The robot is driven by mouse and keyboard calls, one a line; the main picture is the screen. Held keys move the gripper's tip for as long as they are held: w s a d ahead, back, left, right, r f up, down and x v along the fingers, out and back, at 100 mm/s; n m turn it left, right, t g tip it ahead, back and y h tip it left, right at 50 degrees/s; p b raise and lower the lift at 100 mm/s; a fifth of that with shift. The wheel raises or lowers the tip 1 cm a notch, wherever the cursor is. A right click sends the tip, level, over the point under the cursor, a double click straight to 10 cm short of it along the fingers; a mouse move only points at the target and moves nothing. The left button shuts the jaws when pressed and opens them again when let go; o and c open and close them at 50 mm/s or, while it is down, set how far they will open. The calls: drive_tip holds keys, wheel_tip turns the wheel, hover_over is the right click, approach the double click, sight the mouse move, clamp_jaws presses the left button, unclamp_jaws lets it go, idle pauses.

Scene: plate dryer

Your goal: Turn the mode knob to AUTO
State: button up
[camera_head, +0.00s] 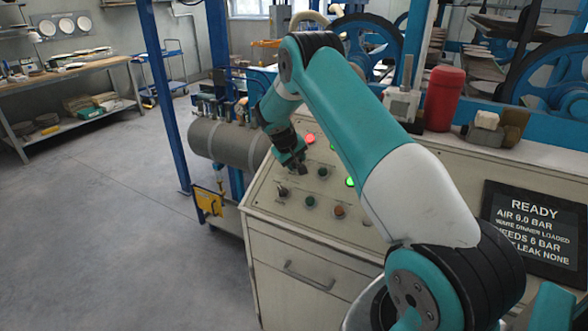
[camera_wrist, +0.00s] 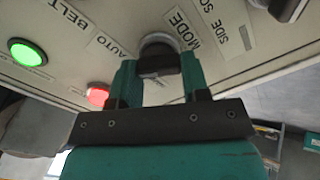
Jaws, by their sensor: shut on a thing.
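In the wrist view the mode knob (camera_wrist: 158,43) is a round metal base on the cream panel, with the "MODE" label (camera_wrist: 182,30) beside it. My gripper (camera_wrist: 158,66) is around the knob, shut on its handle between the two fingers. The "AUTO" label (camera_wrist: 110,45) is to the left of the knob. The fingers hide most of the handle, so I cannot tell its exact pointing. In the head view my gripper (camera_head: 294,160) is at the upper left part of the control panel (camera_head: 262,200), and the knob there is hidden.
A red lit button (camera_head: 310,139) and a green lit button (camera_head: 350,182) are close to my gripper. Several other knobs sit on the panel. A screen (camera_head: 535,230) at the right reads READY, air 6.0 bar. The floor at the left is clear.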

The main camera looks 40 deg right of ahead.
drive_tip(key=shift+m+b, duration=1.3)
drive_tip(key=shift+m, duration=0.3)
drive_tip(key=shift+r, duration=0.1)
drive_tip(key=o, duration=0.9)
drive_tip(key=shift+r, duration=0.1)
drive_tip(key=b+v, duration=0.3)
drive_tip(key=v, duration=1.4)
drive_tip(key=shift+a, duration=0.15)
